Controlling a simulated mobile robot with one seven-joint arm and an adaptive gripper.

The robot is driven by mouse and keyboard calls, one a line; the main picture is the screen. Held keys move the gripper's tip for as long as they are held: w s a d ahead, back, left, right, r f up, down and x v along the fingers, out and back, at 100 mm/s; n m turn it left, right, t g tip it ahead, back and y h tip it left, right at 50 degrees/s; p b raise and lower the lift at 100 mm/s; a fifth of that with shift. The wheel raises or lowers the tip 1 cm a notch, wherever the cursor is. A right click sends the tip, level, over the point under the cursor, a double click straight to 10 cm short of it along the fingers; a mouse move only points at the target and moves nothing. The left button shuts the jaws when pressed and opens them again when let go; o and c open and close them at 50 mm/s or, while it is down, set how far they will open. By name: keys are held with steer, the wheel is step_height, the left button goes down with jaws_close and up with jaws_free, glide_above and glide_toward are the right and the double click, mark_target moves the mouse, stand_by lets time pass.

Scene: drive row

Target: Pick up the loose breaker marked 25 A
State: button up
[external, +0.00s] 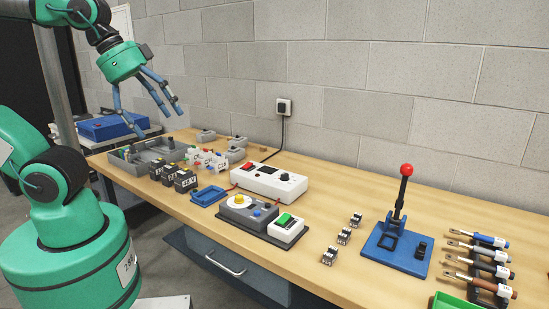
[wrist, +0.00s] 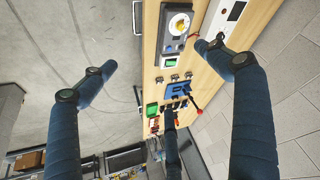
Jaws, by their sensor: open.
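Three small black-and-white breakers stand loose in a row on the bench: a front one (external: 328,256), a middle one (external: 343,236) and a back one (external: 356,219). Their markings are too small to read, so I cannot tell which is 25 A. They also show small in the wrist view, as a left breaker (wrist: 160,79), a middle breaker (wrist: 174,78) and a right breaker (wrist: 187,76). My gripper (external: 155,118) is open and empty, high over the bench's left end, far left of the breakers. Its spread fingers (wrist: 168,70) frame the wrist view.
A blue press (external: 396,249) with a red-knobbed lever stands right of the breakers. A grey unit with a yellow dial (external: 245,212) and a white box (external: 269,183) lie left of them. Handled tools (external: 480,262) are racked at right. Bench around the breakers is clear.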

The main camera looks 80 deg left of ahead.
steer(key=w+a+n+g+y+p, duration=0.1)
steer(key=w+a+n+g+p, duration=0.3)
steer(key=w+a, duration=1.7)
steer(key=n+g+h+p, duration=0.1)
steer(key=n+g+p, duration=0.1)
steer(key=n+p, duration=0.35)
glide_above(235, 146)
step_height(235, 146, down, 18)
steer(key=shift+n+b, duration=0.25)
steer(key=shift+b, duration=0.2)
steer(key=shift+f, duration=0.1)
steer(key=shift+w+f+b, duration=0.1)
steer(key=shift+f+b, duration=0.6)
steer(key=shift+f, duration=3.45)
steer(key=shift+f, duration=0.1)
